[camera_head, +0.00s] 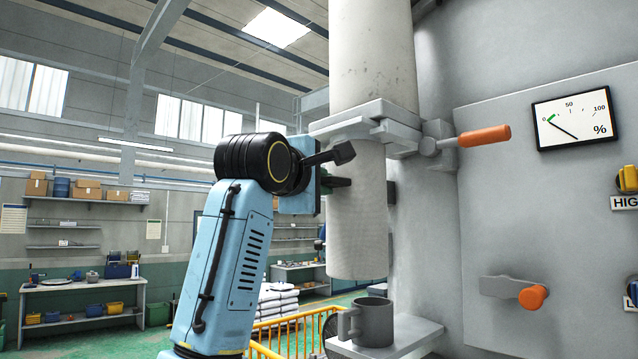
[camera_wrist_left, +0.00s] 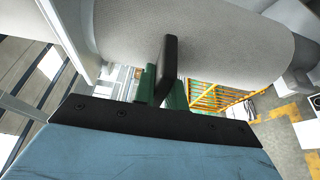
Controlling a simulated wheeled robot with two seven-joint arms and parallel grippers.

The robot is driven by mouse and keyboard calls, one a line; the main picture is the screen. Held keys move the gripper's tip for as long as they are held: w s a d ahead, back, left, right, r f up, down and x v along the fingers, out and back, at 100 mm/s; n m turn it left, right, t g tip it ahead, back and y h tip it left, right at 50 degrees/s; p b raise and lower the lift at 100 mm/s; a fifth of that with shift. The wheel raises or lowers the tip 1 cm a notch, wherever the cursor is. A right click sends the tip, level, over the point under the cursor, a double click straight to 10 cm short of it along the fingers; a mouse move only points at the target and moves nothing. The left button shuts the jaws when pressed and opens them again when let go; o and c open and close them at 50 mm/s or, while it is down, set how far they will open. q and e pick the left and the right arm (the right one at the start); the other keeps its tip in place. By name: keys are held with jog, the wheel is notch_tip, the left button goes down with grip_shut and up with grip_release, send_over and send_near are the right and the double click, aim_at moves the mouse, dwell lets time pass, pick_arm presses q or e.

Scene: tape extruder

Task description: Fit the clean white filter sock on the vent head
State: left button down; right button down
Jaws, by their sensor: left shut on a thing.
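The white filter sock (camera_head: 357,235) hangs upright directly below the grey clamp collar (camera_head: 365,122) of the vent head, a pale stained pipe (camera_head: 372,55). The sock's top edge is hidden behind the collar, so I cannot tell how far it is seated. My left gripper (camera_head: 338,182) is at the sock's left side. In the left wrist view its green fingers (camera_wrist_left: 163,92) are shut on a dark tab (camera_wrist_left: 170,60) against the pale sock (camera_wrist_left: 220,45). An orange-handled lever (camera_head: 484,136) sticks out right from the collar. My right gripper is out of view.
A grey mug-like cup (camera_head: 374,325) stands on a small ledge (camera_head: 415,335) below the sock. To the right is a grey panel with a percent gauge (camera_head: 572,117) and an orange-knobbed handle (camera_head: 532,297). A yellow railing (camera_head: 290,335) and workbenches stand behind.

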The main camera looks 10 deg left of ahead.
pick_arm(q)
jog(key=shift+w+d, duration=1.3)
jog(key=shift+w, duration=0.3)
jog(key=c, duration=1.4)
grip_release()
jog(key=shift+o, duration=0.2)
jog(key=shift+f, duration=0.1)
jog(key=b+v, duration=0.6)
jog(key=v, duration=0.6)
jog(key=shift+s+a, duration=0.25)
jog(key=shift+s, duration=0.45)
